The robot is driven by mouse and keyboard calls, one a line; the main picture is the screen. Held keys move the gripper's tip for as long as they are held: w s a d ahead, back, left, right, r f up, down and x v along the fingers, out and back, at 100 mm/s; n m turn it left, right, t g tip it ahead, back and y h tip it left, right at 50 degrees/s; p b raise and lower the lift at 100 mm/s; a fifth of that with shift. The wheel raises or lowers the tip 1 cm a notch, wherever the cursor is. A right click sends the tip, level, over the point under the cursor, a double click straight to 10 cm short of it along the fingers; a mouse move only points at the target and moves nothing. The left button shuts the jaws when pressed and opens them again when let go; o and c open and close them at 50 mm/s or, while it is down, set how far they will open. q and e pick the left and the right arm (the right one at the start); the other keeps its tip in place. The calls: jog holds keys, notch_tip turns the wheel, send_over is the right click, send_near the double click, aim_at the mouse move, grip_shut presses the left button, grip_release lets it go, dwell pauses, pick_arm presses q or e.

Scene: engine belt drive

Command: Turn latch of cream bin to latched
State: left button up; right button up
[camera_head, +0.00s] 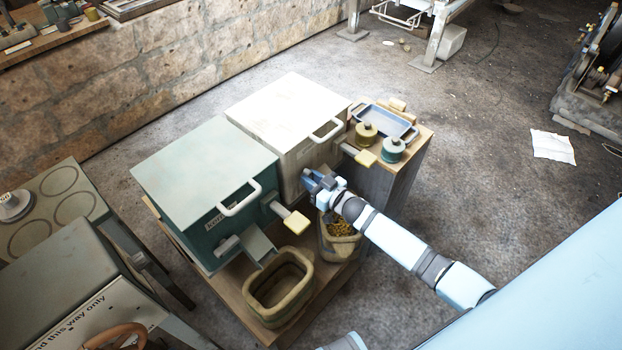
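The cream bin (272,103) stands on a wooden bench, with its flat lid down and a white handle (327,131) at the front edge. A pale yellow latch paddle (364,157) on a grey shaft sticks out from its front, right of the handle. My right gripper (313,182) is in front of the bin's lower front face, left of and below that paddle and apart from it. Its small dark fingers do not show clearly whether they are open or shut. My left gripper is not in view.
A teal bin (195,168) with its own handle and yellow paddle (295,222) stands to the left. A square basket (278,288) and a tub with yellow contents (341,228) stand below. Lidded pots (392,149) and a blue tray (383,121) sit at right.

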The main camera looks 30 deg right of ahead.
grip_shut()
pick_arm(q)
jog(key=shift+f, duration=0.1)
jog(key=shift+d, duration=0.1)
pick_arm(e)
jog(key=shift+n, duration=0.4)
pick_arm(q)
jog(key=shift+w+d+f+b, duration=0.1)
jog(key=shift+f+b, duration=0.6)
jog(key=shift+b, duration=1.3)
pick_arm(e)
jog(key=shift+s+a+f+n, duration=0.1)
jog(key=shift+n, duration=2.75)
jog(key=shift+w+a+f+n, duration=0.1)
jog(key=shift+f+n, duration=0.05)
jog(key=shift+n, duration=2.65)
jog(key=shift+s+a+f+n, duration=0.1)
jog(key=shift+n, duration=2.75)
